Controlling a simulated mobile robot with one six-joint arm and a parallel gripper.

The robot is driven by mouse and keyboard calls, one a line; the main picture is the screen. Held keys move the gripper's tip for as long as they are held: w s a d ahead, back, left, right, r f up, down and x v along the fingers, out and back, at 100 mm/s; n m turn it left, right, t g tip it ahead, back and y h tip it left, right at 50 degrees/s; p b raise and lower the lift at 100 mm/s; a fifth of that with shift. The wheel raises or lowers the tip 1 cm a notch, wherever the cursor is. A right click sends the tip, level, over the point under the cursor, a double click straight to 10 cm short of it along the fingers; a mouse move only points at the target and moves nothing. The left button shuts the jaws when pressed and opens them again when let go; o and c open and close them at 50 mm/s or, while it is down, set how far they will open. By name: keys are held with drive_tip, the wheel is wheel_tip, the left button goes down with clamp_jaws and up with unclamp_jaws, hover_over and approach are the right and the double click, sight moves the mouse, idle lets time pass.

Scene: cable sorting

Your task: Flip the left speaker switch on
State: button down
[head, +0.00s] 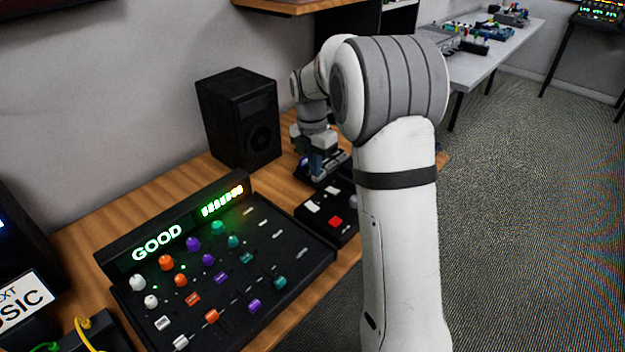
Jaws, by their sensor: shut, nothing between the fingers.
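My gripper (318,174) points down over the far part of the desk, just behind a small black box (318,217) with white switches or buttons and a red one. It is shut with nothing visible in it. Small dark items lie around its fingertips, and I cannot tell whether it touches them. A black speaker (238,120) stands upright against the wall, left of the gripper. A dark box (18,235) is cut off at the left edge; I cannot tell whether it is a speaker. No speaker switch can be made out for certain.
A black mixer (235,268) with coloured knobs, sliders and a green "GOOD" display fills the front of the wooden desk (185,185). A sign (25,297) and a yellow cable (82,335) are at the lower left. My arm hides the desk's right part.

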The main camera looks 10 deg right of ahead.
wheel_tip(320, 180, up, 2)
drive_tip(key=shift+s+r, duration=0.15)
drive_tip(key=shift+r, duration=0.1)
